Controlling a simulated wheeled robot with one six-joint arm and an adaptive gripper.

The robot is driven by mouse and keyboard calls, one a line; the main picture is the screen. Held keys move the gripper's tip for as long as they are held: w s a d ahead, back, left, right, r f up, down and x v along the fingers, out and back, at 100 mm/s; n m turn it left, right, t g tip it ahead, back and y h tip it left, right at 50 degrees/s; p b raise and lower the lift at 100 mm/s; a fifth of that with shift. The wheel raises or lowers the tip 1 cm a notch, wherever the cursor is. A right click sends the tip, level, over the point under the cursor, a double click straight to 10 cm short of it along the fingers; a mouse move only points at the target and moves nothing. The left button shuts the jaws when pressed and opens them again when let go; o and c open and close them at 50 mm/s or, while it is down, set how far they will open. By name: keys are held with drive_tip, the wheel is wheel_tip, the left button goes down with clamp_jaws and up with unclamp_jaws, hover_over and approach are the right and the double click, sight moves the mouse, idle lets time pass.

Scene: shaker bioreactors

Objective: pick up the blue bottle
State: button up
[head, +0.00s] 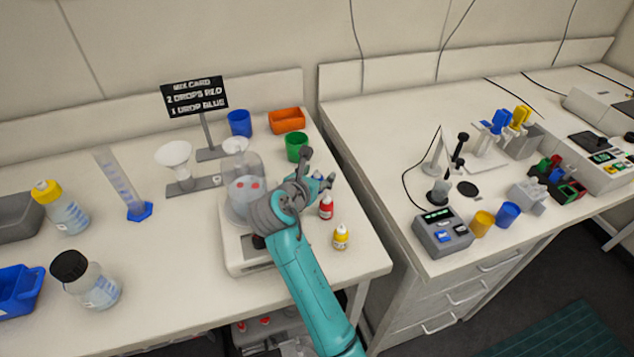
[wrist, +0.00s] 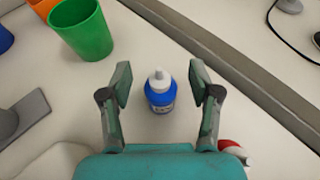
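The blue bottle (wrist: 160,98) stands upright on the bench in the wrist view, with a white nozzle cap and a pale label. My gripper (wrist: 160,82) is open, one finger to the left of the bottle and one to the right, with clear gaps on both sides. The fingers do not touch it; I cannot tell how far above the bench they are. In the head view my gripper (head: 322,184) hangs over the bench near the red bottle, and it hides most or all of the blue bottle there.
A green cup (wrist: 86,34) stands to the upper left in the wrist view. The red bottle (head: 326,209) and yellow bottle (head: 341,238) stand close by. A glass-domed device (head: 243,185) is left of my gripper. The bench edge lies to the right.

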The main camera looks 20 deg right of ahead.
drive_tip(key=c, duration=0.9)
drive_tip(key=shift+c, duration=0.2)
